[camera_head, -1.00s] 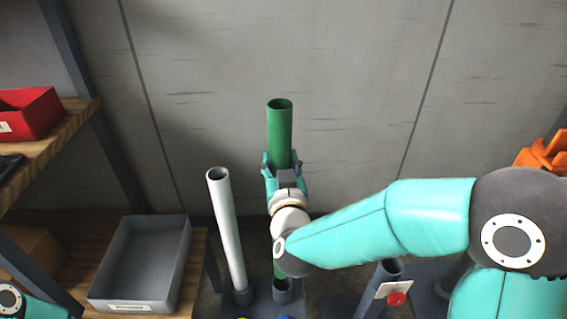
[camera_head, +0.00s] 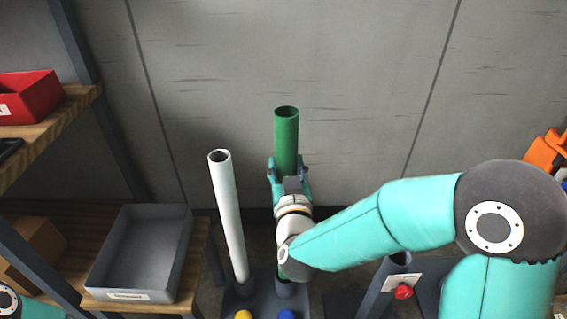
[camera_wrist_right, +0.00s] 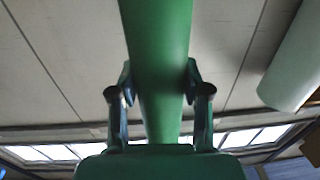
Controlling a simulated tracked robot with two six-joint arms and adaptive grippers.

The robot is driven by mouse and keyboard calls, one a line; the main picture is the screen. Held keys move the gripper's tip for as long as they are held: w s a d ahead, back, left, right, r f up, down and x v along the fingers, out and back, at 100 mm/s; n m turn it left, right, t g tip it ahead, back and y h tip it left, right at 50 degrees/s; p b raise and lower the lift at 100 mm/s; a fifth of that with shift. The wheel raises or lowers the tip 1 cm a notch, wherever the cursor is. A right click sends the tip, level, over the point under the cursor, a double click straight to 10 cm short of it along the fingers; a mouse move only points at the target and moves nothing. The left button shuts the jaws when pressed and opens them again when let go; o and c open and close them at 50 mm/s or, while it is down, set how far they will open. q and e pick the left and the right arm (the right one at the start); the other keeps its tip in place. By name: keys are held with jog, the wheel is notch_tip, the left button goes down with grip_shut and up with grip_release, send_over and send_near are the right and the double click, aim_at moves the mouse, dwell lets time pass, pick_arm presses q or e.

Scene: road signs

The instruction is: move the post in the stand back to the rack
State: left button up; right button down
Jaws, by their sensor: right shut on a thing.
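A green post (camera_head: 286,135) stands upright in the head view, and my right gripper (camera_head: 289,172) is shut around it below its open top. It also crosses the right wrist view (camera_wrist_right: 158,60) between the fingers (camera_wrist_right: 160,95). Its lower end is at the dark socket of the rack (camera_head: 285,290); my wrist hides part of it, so I cannot tell how deep it sits. A white post (camera_head: 229,215) stands in the rack's socket to the left. The stand (camera_head: 383,285), a dark tube with a white label and red knob, is at right with its top open and empty. My left gripper is out of view.
A grey bin (camera_head: 140,250) sits on a wooden shelf at left, with a red bin (camera_head: 28,97) higher up. Yellow (camera_head: 243,315) and blue (camera_head: 287,315) knobs mark the rack's front. A grey wall is behind. Something orange (camera_head: 545,152) is at far right.

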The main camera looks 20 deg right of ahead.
notch_tip(320, 180, down, 10)
jog(key=b, duration=0.8)
jog(key=shift+r+b, duration=0.25)
jog(key=shift+b, duration=0.05)
jog(key=shift+s, duration=0.2)
dwell(0.3)
jog(key=shift+f+b, duration=0.1)
jog(key=shift+b, duration=0.3)
jog(key=shift+c, duration=2.2)
grip_release()
jog(key=shift+a+f, duration=0.1)
jog(key=shift+f, duration=0.05)
jog(key=v, duration=0.7)
jog(key=shift+s, duration=0.3)
